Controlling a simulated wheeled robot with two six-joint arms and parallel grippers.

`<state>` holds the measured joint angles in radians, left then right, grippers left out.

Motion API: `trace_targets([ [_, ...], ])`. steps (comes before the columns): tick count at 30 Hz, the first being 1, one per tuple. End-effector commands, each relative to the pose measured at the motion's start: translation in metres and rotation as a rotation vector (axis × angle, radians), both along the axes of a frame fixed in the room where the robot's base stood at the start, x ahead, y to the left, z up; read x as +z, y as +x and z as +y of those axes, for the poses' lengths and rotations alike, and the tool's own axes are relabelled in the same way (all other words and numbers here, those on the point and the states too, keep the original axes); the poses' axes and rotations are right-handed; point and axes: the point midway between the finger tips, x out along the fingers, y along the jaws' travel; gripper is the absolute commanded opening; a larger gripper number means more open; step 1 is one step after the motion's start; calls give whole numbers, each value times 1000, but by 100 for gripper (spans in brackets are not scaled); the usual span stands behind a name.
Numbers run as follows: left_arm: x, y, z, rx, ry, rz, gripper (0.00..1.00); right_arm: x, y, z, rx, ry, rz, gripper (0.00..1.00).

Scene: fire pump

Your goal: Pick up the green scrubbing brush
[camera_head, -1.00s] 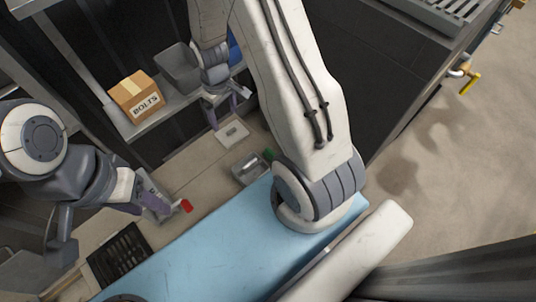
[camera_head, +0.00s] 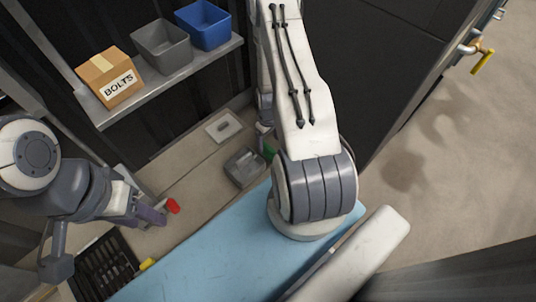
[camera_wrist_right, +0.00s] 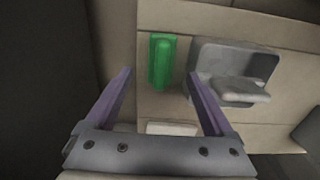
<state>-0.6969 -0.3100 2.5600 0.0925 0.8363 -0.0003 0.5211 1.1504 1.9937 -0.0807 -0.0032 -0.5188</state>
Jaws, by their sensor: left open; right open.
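The green scrubbing brush (camera_wrist_right: 161,60) stands out in the right wrist view, on the tan counter just beyond my fingertips and between their lines. In the head view only a sliver of the brush (camera_head: 270,149) shows beside my right arm. My right gripper (camera_wrist_right: 160,80) is open and empty, with its purple fingers spread; in the head view it is mostly hidden behind my arm. My left gripper (camera_head: 158,212) is at the left over the counter, close to a red-ended item (camera_head: 173,206); the space between its fingers is hard to see.
A grey metal tray (camera_wrist_right: 235,72) holding a pale block sits right of the brush. A white plate (camera_head: 223,126) lies on the counter. A shelf above holds a bolts box (camera_head: 113,82), a grey bin (camera_head: 164,46) and a blue bin (camera_head: 205,25). A dark cabinet stands at right.

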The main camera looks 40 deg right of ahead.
Motion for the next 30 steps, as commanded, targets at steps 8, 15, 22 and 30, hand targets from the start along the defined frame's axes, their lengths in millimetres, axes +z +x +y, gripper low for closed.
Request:
trace_targets([
  [8, -26, 0, 0, 0, 0, 0, 50, -36, 7, 3, 1, 0, 1, 88],
  [15, -37, 0, 0, 0, 0, 0, 50, -51, 7, 2, 0, 0, 0, 88],
  [22, -35, 0, 0, 0, 0, 0, 50, -50, 7, 2, 0, 0, 1, 57],
  [30, -35, 0, 0, 0, 0, 0, 50, -49, 7, 2, 0, 0, 0, 0],
])
